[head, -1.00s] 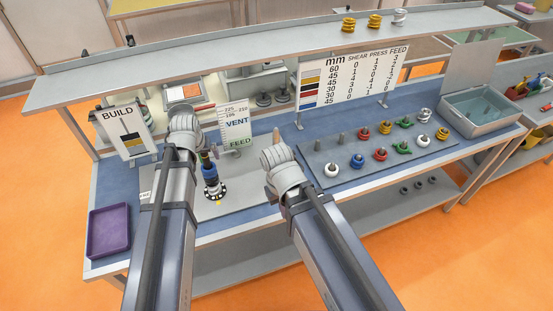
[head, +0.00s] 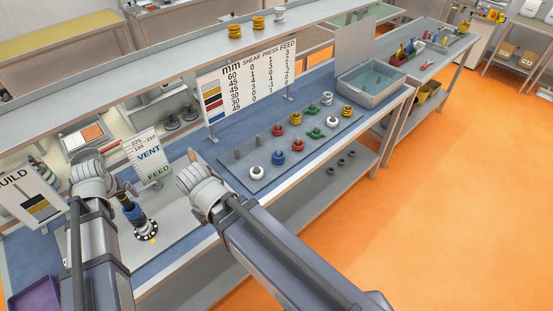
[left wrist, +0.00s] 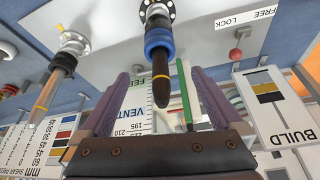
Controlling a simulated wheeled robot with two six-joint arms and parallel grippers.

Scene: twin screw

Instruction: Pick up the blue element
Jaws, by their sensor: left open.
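A blue ring element (head: 277,157) sits on a peg of the grey rack (head: 238,176), in the front row between a white and a red one. Another blue element (head: 133,211) is on an upright dark screw shaft beside my left gripper (head: 97,172); it also shows in the left wrist view (left wrist: 158,38). There the purple fingers of my left gripper (left wrist: 158,76) are spread with the shaft's dark tip between them, and nothing is gripped. My right gripper (head: 203,188) is left of the rack; its fingertips are hidden.
A second shaft (left wrist: 55,85) stands apart in the left wrist view. Red, green, yellow and white elements fill other pegs. A teal bin (head: 372,85) is behind the rack, a purple tray (head: 35,293) at lower left. A shelf (head: 180,50) spans above the bench.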

